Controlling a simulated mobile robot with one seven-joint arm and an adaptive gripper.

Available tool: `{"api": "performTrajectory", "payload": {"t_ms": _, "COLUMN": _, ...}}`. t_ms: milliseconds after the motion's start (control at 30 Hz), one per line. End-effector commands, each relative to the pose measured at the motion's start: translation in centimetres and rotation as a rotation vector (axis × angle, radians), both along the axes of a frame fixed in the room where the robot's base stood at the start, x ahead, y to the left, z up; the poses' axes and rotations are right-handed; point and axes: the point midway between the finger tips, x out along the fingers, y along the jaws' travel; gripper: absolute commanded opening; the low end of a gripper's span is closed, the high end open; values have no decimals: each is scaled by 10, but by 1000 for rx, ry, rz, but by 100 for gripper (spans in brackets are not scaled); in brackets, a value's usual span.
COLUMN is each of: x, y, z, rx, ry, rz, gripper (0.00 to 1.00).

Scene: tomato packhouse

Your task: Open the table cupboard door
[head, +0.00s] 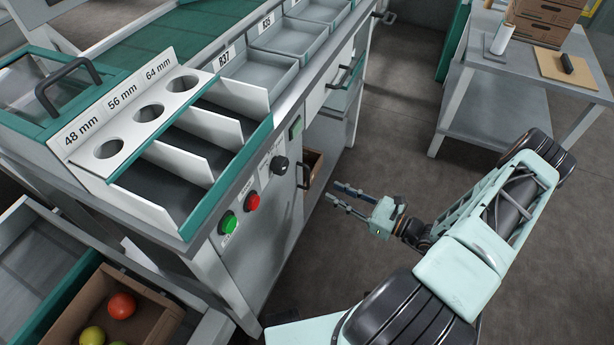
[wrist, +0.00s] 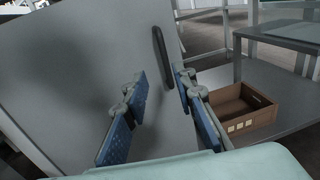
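The table cupboard door is a plain grey panel (wrist: 75,85) filling the left of the wrist view. A black vertical bar handle (wrist: 162,55) sits near its right edge. In the head view the handle (head: 300,176) shows edge-on at the table's side, below the control buttons. My gripper (head: 347,196) is open and empty, pointing at the table's side with a gap to the handle. In the wrist view its blue-padded fingers (wrist: 161,85) are spread, with the handle above and between their tips. Whether the door is fully closed, I cannot tell.
A brown crate (wrist: 235,110) stands on the open shelf right of the door. Above are a green button (head: 228,223), a red button (head: 252,202) and a black knob (head: 280,165). A grey side table (head: 500,70) stands at right; the floor between is clear.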

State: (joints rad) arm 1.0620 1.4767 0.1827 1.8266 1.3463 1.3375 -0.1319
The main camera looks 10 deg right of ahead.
Motion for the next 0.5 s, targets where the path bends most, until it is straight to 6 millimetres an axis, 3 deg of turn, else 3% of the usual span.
{"api": "performTrajectory", "payload": {"t_ms": 167, "x": 8, "y": 1, "z": -2, "rx": 32, "ry": -2, "rz": -38, "gripper": 25}}
{"api": "performTrajectory", "payload": {"t_ms": 500, "x": 51, "y": 43, "z": -2, "rx": 29, "ry": -2, "rz": -31, "gripper": 25}}
